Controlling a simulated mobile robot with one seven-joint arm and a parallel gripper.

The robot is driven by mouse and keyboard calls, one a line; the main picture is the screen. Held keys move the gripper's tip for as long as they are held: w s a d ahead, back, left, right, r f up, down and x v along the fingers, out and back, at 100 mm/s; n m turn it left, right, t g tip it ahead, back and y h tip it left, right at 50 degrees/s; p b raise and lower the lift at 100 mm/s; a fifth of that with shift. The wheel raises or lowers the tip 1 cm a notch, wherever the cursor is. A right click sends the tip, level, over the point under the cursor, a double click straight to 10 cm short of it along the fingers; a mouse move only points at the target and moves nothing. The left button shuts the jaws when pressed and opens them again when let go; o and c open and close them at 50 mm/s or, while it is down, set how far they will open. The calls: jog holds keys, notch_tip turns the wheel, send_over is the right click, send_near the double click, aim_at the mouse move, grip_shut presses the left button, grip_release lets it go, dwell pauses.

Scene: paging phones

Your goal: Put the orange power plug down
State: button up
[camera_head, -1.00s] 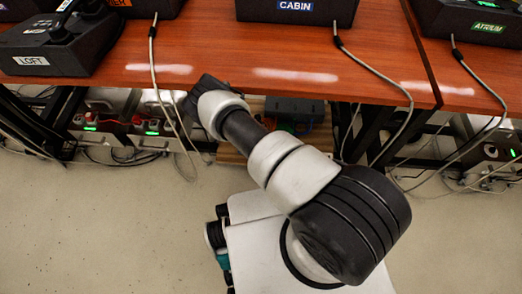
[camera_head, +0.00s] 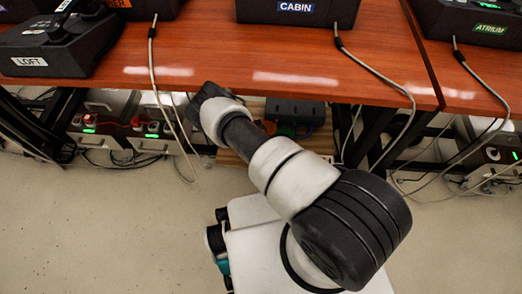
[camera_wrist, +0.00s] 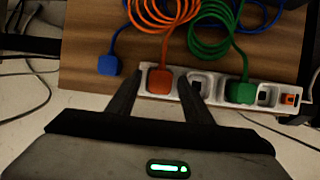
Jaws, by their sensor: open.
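The orange plug (camera_wrist: 160,81) sits at the left end of the white power strip (camera_wrist: 212,83), with its coiled orange cord running up behind it. I cannot tell how far it is seated in its socket. My gripper (camera_wrist: 160,85) is open, with one finger on each side of the orange plug. Whether the fingers touch it is unclear. In the head view the end of my arm (camera_head: 207,96) is at the table's front edge, and the fingers and plug are hidden.
A green plug (camera_wrist: 240,92) is on the strip, right of the orange one. A blue plug (camera_wrist: 108,65) lies on the wooden board (camera_wrist: 82,78), left of the strip. An orange switch (camera_wrist: 289,98) is at the strip's right end. The tabletop edge (camera_head: 290,90) and hanging grey cords (camera_head: 157,85) are close to my arm.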

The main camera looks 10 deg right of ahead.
jog(key=p+v, duration=0.4)
jog(key=v, duration=0.8)
jog(key=shift+r, duration=0.25)
